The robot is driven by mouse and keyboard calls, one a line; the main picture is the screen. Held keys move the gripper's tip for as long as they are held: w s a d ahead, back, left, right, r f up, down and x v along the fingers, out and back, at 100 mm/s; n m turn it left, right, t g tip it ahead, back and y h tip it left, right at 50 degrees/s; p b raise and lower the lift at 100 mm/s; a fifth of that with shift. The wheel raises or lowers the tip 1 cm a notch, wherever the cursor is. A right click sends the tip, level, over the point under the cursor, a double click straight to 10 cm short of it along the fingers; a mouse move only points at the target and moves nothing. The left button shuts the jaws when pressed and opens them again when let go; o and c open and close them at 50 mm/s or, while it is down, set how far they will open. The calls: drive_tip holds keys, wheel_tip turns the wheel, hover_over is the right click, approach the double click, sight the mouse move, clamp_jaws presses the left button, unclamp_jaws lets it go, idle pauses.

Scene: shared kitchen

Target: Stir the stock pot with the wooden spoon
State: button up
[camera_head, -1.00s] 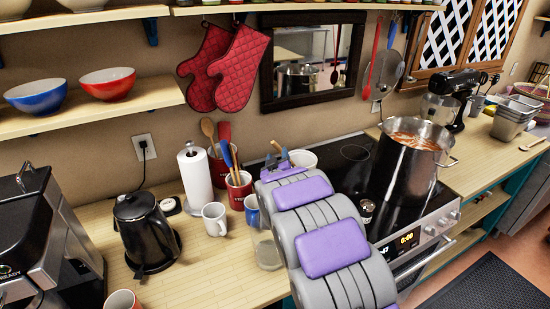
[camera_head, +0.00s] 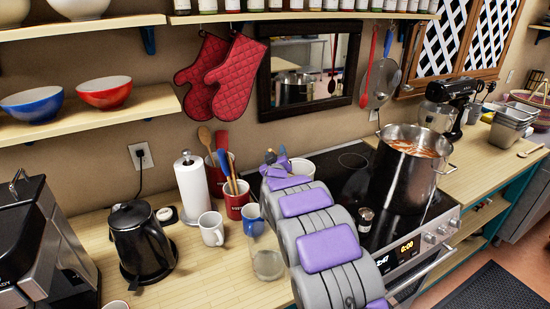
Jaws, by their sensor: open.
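The tall steel stock pot (camera_head: 403,182) stands on the right of the black stovetop, with reddish-orange liquid inside. A wooden spoon (camera_head: 205,137) stands head up in the rear red crock (camera_head: 217,172), its lower handle hidden. The front red crock (camera_head: 238,205) holds more utensils, one wooden-handled and one blue; I cannot tell their heads. Another wooden spoon (camera_head: 530,151) lies on the far-right counter. My gripper (camera_head: 270,157) is open, small in view and partly hidden by my purple and grey arm. It appears just right of the crocks, with no held object visible.
A white paper towel roll (camera_head: 191,188), white mug (camera_head: 212,228), blue mug (camera_head: 254,221), glass jar (camera_head: 268,262) and black kettle (camera_head: 140,240) crowd the left counter. A white bowl (camera_head: 300,168) sits behind my arm. Oven mitts (camera_head: 228,75) hang above.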

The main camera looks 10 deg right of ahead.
clamp_jaws()
idle(0.7)
drive_tip(key=shift+r, duration=0.15)
drive_tip(key=shift+r+p, duration=1.05)
drive_tip(key=shift+r, duration=0.3)
wheel_tip(320, 180, up, 14)
drive_tip(key=p, duration=0.8)
drive_tip(key=shift+a+f, duration=0.1)
